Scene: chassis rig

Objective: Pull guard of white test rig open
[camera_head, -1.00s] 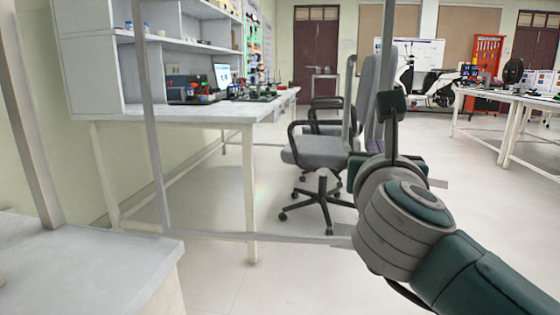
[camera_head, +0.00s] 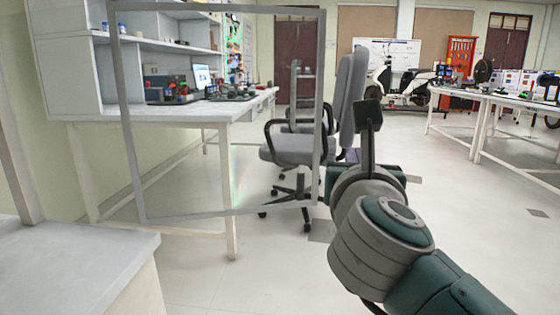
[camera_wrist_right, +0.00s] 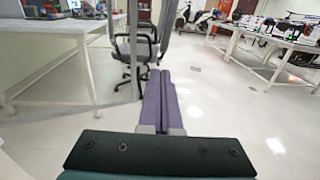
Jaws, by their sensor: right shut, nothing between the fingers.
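The guard (camera_head: 128,130) is a clear panel in a thin grey frame, standing upright in the middle left of the head view. The bench and chair show through it. The white test rig shows only in part, as a pale top (camera_head: 75,255) and a grey post (camera_head: 14,150) at the lower left. My right gripper (camera_head: 353,155) is just right of the guard's right-hand bar in the picture. Its purple fingers (camera_wrist_right: 158,98) are closed together and empty in the wrist view. The guard's bar (camera_wrist_right: 133,50) shows left of them, apparently apart. My left gripper is out of view.
Behind the guard stand a white bench (camera_head: 140,112) with shelves and a grey office chair (camera_head: 290,147). Another white table (camera_head: 500,110) with equipment stands at the right. The floor (camera_head: 470,240) between is clear.

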